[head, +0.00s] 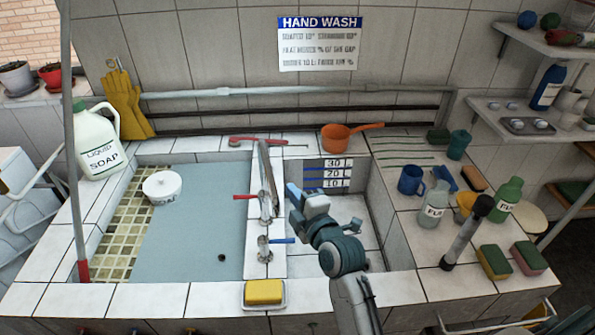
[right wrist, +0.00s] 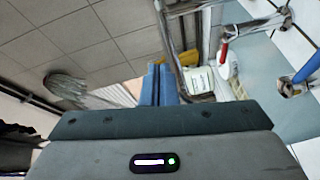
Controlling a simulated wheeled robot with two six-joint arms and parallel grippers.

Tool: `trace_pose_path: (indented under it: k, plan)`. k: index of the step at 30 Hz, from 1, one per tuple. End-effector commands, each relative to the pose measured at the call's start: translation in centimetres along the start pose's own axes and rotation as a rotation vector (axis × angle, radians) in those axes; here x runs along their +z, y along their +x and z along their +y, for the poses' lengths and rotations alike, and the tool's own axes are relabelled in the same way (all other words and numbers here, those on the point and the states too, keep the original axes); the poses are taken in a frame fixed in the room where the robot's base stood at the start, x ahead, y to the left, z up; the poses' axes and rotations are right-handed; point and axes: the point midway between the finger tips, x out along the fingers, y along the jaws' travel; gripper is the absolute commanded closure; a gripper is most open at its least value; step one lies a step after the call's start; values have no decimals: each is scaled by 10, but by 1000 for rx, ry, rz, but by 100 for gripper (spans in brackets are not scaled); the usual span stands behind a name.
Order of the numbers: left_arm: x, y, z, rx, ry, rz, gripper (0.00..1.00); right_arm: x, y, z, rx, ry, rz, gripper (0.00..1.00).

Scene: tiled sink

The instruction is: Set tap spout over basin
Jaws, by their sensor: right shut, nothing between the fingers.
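The metal tap stands on the tiled divider between two basins, with its long spout (head: 266,172) lying along the divider toward the back wall in the head view. It has a red lever (head: 244,197) on the left and a blue lever (head: 282,241) lower down. Left is a blue-grey basin (head: 200,240); right is a white tiled basin (head: 345,235) with level marks. My right gripper (head: 292,192) is shut and empty, just right of the spout, above the right basin. Its blue fingers (right wrist: 160,84) are together in the right wrist view. My left gripper is not in view.
A white round tub (head: 162,187) sits in the left basin. An orange pan (head: 348,136) is on the back ledge. A soap jug (head: 97,140) stands left. Bottles (head: 434,205), a blue mug (head: 411,180) and sponges (head: 494,262) crowd the right counter. A yellow sponge (head: 263,292) lies in front.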

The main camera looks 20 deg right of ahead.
Motion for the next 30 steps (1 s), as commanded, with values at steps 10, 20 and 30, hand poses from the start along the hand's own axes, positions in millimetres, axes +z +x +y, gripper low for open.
trace_pose_path:
  k: [10,20,30]
  plan:
    - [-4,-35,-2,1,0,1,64,8,64,3,-4,-7,-1,100]
    - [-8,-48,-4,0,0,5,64,37,70,1,-1,-2,-1,100]
    - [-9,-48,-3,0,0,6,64,39,70,0,0,0,-1,100]
